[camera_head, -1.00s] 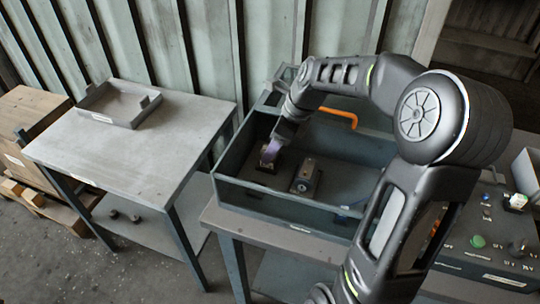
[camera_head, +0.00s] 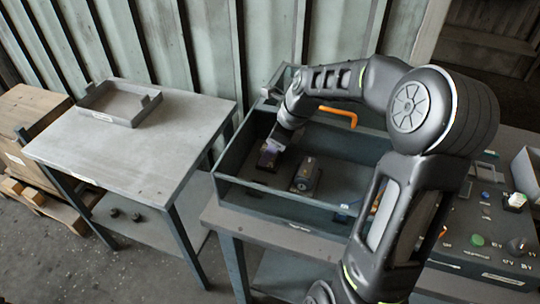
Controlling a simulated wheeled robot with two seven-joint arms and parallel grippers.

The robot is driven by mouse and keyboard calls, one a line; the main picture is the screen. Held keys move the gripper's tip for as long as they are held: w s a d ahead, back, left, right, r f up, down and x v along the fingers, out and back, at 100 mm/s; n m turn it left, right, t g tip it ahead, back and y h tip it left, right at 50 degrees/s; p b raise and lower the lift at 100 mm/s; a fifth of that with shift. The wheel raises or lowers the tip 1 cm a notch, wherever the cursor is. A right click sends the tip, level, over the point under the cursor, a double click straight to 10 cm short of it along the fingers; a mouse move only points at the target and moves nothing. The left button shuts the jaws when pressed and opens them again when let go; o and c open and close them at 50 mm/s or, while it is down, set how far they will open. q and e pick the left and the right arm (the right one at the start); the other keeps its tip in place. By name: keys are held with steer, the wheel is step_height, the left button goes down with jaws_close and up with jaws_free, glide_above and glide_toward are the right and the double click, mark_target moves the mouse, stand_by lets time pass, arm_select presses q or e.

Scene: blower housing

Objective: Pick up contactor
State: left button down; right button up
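A dark grey open bin (camera_head: 285,204) stands on the right-hand bench. Inside it, at the left, is a small dark block-like part (camera_head: 266,163) with a brownish face. A second dark, boxy part (camera_head: 306,176) with a rounded top lies to its right. I cannot tell for sure which of them is the contactor. My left gripper is not in view.
An orange handle (camera_head: 338,113) shows at the bin's back. A control panel with buttons (camera_head: 487,240) is at the right. A grey table (camera_head: 150,150) at the left carries a shallow grey tray (camera_head: 118,104); its front is clear. Wooden boxes (camera_head: 30,120) stand at the far left.

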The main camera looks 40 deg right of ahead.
steer(key=c, duration=0.7)
steer(key=shift+r, duration=0.15)
step_height(320, 180, up, 10)
steer(key=shift+f+b, duration=0.1)
steer(key=shift+b, duration=0.2)
stand_by(0.4)
